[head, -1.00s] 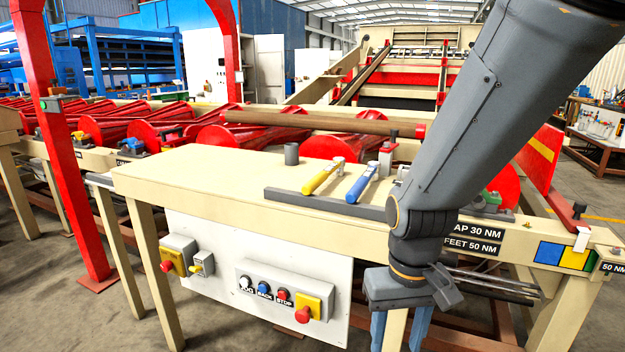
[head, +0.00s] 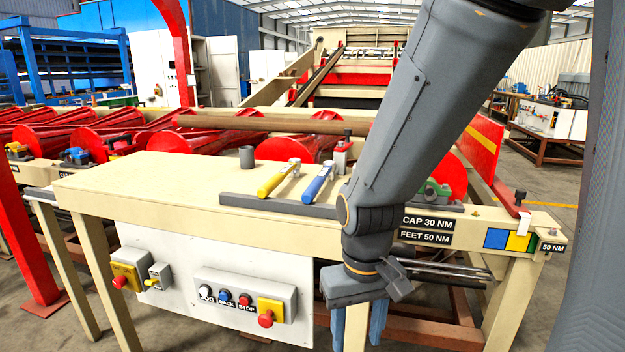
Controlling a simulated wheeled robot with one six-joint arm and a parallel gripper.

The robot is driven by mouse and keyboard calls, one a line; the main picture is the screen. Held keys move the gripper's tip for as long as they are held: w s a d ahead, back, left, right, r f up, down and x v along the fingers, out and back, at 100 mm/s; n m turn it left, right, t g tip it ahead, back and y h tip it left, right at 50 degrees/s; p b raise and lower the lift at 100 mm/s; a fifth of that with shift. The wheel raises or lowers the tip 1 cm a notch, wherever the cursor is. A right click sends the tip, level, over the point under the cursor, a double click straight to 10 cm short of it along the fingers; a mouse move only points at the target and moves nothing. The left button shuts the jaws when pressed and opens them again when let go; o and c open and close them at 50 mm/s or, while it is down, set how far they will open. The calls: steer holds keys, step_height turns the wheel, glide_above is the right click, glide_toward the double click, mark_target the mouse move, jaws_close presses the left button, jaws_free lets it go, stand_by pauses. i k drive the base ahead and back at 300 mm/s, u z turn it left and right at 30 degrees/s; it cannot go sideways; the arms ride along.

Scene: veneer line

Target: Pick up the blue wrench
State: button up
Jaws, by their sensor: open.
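The blue wrench (head: 318,183) lies on the cream bench top, its blue handle toward the front and its metal head toward the back. A yellow wrench (head: 274,182) lies to its left, roughly parallel and apart from it. My gripper (head: 358,335) hangs in front of the bench, below the level of its top, to the right of and nearer than the blue wrench. Its two blue fingers point down, apart and with nothing seen between them. The fingertips are close to the bottom edge of the picture.
A low grey bar (head: 270,206) runs along the bench's front edge, before the wrenches. A grey cup (head: 247,157) stands behind them. A control box (head: 240,295) with buttons is on the front panel. The bench top (head: 150,185) is clear on the left.

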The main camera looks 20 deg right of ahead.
mark_target(329, 167)
steer(key=z, duration=1.85)
steer(key=k, duration=0.6)
steer(key=u, duration=0.45)
steer(key=i, duration=1.15)
steer(key=z, duration=0.6)
